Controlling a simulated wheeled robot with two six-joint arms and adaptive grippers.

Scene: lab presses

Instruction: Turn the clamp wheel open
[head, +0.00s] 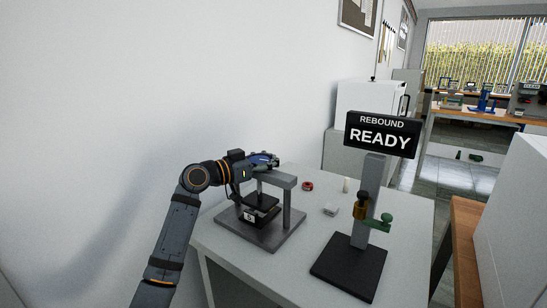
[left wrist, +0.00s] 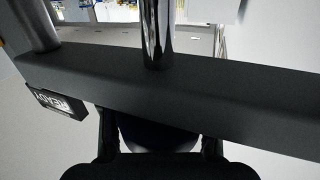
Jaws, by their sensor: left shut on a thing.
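The clamp press stands near the table's left edge in the head view, with a grey base (head: 272,240), a crossbar (head: 280,179) and dark plates (head: 263,203) under it. My left gripper (head: 266,160) is at the top of this frame, just above the crossbar. In the left wrist view, my left gripper (left wrist: 158,145) has a finger on each side of a dark rounded part, the clamp wheel (left wrist: 155,132). The gripper is shut on it. The wheel is mostly hidden by the gripper. The dark crossbar (left wrist: 230,95) and a shiny screw (left wrist: 157,35) show beyond it.
A rebound stand with a black base (head: 348,268) and a READY sign (head: 382,134) stands to the right. A red ring (head: 308,186) and a small grey block (head: 330,209) lie behind. The white wall is close on the left.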

